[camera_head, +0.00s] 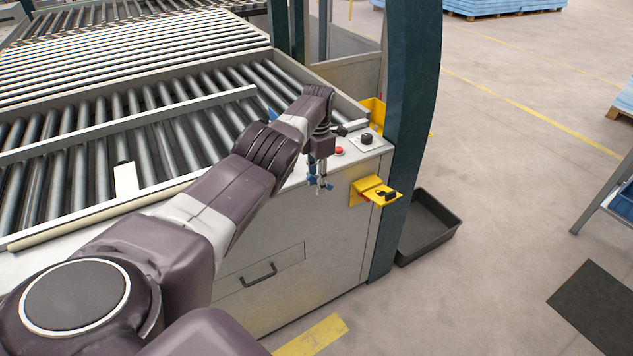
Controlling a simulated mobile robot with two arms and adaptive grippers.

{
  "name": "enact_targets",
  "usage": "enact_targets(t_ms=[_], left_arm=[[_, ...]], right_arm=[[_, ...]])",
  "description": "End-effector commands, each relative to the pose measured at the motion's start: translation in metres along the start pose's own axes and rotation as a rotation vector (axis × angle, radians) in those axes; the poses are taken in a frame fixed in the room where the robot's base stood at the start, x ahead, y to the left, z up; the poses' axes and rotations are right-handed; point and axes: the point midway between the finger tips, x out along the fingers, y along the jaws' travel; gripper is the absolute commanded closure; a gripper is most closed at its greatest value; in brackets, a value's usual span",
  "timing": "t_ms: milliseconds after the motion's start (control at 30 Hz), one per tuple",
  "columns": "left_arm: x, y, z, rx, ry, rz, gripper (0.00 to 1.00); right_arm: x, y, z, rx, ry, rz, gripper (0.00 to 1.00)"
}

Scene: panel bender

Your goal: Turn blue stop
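A small blue piece (272,114) shows at the right end of the long rail across the rollers, partly hidden behind my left arm. It may be the blue stop; its exact shape and angle are unclear. My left gripper (320,186) points down in front of the cabinet's upper right edge, to the right of and nearer than the blue piece. Its fingers have blue tips and look apart, with nothing seen between them. My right gripper is not in view.
A red button (339,150) and a black knob (366,139) sit on the cabinet top beside the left gripper. A yellow bracket (374,192) juts from the cabinet's side. A teal post (411,90) stands right, with a black bin (431,226) on the floor.

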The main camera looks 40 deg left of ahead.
Motion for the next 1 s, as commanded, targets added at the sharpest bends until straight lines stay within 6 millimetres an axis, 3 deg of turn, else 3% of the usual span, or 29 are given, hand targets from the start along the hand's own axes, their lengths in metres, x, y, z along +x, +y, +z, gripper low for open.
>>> enact_targets(t_ms=[67,267,400,700,1000], left_arm=[[-0.001,0.000,0.000,0.000,-0.001,0.001,0.74],[-0.014,0.001,0.001,0.002,-0.004,0.001,0.74],[-0.031,0.001,0.000,0.000,-0.003,0.002,0.74],[-0.097,0.001,0.001,0.000,-0.003,0.001,0.74],[-0.119,0.000,0.001,0.000,0.001,-0.001,0.74]], right_arm=[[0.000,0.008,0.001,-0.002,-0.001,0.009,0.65],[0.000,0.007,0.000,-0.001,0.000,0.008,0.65],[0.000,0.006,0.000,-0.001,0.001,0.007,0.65],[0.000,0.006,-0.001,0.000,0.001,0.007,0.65],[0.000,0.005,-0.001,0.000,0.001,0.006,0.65]])
